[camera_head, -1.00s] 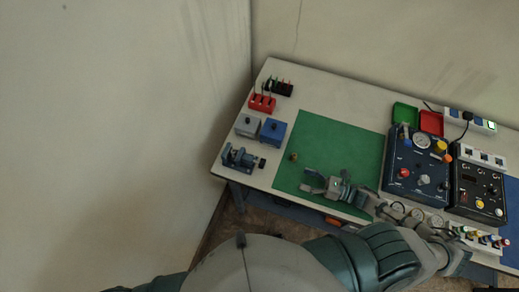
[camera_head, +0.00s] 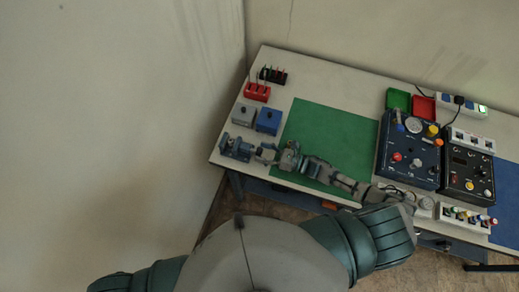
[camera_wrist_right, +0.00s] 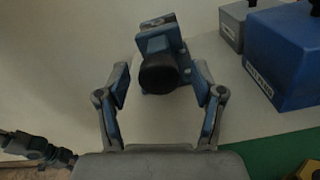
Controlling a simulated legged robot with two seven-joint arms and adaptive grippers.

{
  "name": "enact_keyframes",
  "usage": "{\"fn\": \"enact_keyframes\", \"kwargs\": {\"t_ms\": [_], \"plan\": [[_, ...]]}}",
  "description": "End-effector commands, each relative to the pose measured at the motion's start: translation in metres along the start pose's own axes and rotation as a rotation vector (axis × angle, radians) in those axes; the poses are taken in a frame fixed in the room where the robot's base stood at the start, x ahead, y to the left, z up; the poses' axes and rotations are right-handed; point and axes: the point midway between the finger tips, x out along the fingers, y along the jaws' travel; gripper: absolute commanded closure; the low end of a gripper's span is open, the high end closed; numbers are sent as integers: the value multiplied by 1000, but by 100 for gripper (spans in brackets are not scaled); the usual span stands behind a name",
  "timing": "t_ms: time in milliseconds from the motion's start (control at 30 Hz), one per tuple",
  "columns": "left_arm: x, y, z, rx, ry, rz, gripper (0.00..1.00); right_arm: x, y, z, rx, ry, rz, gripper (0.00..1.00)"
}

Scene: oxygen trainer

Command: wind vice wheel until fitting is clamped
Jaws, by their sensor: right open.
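The blue vice (camera_head: 236,148) stands at the table's near left corner, and it also shows in the right wrist view (camera_wrist_right: 155,42). Its dark round wheel (camera_wrist_right: 158,72) faces my right wrist camera. My right gripper (camera_head: 264,152) is open beside the vice. In the wrist view its two fingers (camera_wrist_right: 162,90) stand one on each side of the wheel, with gaps showing. A yellowish piece (camera_wrist_right: 311,171) on the mat in the wrist view's lower right corner may be the fitting. A grey jointed part at that view's left edge may be my left gripper; its jaws are unclear.
A grey box (camera_head: 243,114) and a blue box (camera_head: 268,121) stand just behind the vice. Red (camera_head: 257,92) and black (camera_head: 272,75) holders stand farther back. The green mat (camera_head: 335,135) is mostly clear. Instrument panels (camera_head: 408,150) stand to the right.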

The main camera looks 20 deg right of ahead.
Motion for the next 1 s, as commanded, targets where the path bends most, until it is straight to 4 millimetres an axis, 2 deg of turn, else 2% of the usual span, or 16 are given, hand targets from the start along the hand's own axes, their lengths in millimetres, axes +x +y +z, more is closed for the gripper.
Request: {"fn": "enact_keyframes", "kwargs": {"t_ms": [133, 433, 467, 700, 1000], "plan": [[-3, 0, -1, 0, 1, 0, 60, 13, 0, 0, 0, 0, 1, 33], [-3, 0, -1, 0, 1, 0, 60, 15, 0, -1, 0, 1, 1, 33], [-3, 0, -1, 0, 1, 0, 60, 15, 0, -1, 0, 1, 1, 35], [-3, 0, -1, 0, 1, 0, 60, 15, 0, 0, 0, 1, 0, 94], [-2, 0, -1, 0, 1, 0, 60, 15, -1, 0, 28, 0, -2, 94]]}}
